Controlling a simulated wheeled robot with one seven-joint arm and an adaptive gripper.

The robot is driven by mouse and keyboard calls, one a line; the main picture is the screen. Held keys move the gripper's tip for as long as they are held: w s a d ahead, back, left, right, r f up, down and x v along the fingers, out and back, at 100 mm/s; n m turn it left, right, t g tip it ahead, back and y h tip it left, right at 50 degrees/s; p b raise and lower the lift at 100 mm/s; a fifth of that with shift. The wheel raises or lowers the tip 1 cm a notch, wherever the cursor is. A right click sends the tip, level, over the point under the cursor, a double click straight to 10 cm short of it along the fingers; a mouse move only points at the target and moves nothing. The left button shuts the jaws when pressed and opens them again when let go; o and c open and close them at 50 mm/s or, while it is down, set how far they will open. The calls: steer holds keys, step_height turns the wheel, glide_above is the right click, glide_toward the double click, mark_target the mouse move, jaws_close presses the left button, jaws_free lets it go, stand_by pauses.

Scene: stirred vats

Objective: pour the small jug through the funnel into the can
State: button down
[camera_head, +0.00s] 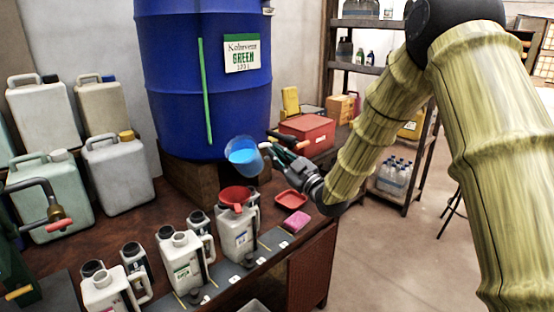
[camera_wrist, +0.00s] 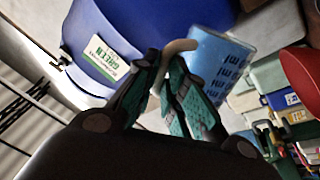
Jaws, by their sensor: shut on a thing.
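The small jug (camera_head: 243,156) is translucent and shows bright blue liquid inside. It looks tilted, and no stream of liquid shows. My gripper (camera_head: 272,152) is shut on the jug's handle and holds it in the air from the right. The wrist view shows the fingers (camera_wrist: 172,88) around the pale handle (camera_wrist: 178,47), with the jug's marked wall (camera_wrist: 220,62) beyond. The red funnel (camera_head: 236,196) sits in the mouth of a white can (camera_head: 238,237), below the jug and slightly to its left. The funnel's inside is mostly hidden.
A blue drum (camera_head: 180,90) labelled green stands close behind the jug. Other white cans (camera_head: 183,265) line the bench to the left. A red tray (camera_head: 291,199) and pink sponge (camera_head: 295,222) lie right of the can. A red box (camera_head: 307,133) stands behind my gripper.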

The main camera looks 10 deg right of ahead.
steer(key=shift+s+a+r+n+y+b, duration=0.1)
steer(key=shift+r+n+y+b, duration=0.1)
steer(key=shift+n+y+b, duration=0.45)
steer(key=shift+s+r+n+y+b, duration=0.1)
steer(key=shift+r+n+y+b, duration=0.25)
steer(key=shift+n, duration=0.6)
steer(key=shift+s+a+n+g+y+b, duration=0.2)
steer(key=shift+n+y+b, duration=0.15)
steer(key=shift+n+b, duration=0.35)
steer(key=shift+s+a+n+g+y+b, duration=0.15)
steer(key=shift+n+y+b, duration=0.3)
steer(key=shift+n, duration=0.45)
steer(key=shift+s+a+f+n+g+y+b, duration=0.1)
steer(key=shift+s+n+g+y+b, duration=0.15)
steer(key=shift+n+b, duration=0.6)
steer(key=shift+s+a+n+g+y+b, duration=0.2)
steer(key=shift+n+y+b, duration=0.3)
steer(key=shift+b, duration=0.6)
steer(key=shift+s+a+f+n+g+y+b, duration=0.1)
steer(key=shift+s+n+g+y+b, duration=0.1)
steer(key=shift+n+b, duration=0.7)
steer(key=shift+s+a+f+n+g+y+b, duration=0.25)
steer(key=shift+s+n+g+y+b, duration=0.2)
steer(key=shift+n+b, duration=0.75)
steer(key=shift+s+a+f+n+g+y+b, duration=0.1)
steer(key=shift+s+a+n+g+y+b, duration=0.15)
steer(key=shift+n+g+y+b, duration=0.9)
steer(key=shift+s+a+f+n+t+h+b, duration=0.1)
steer(key=shift+s+a+f+n+h+b, duration=0.4)
steer(key=shift+b, duration=1.3)
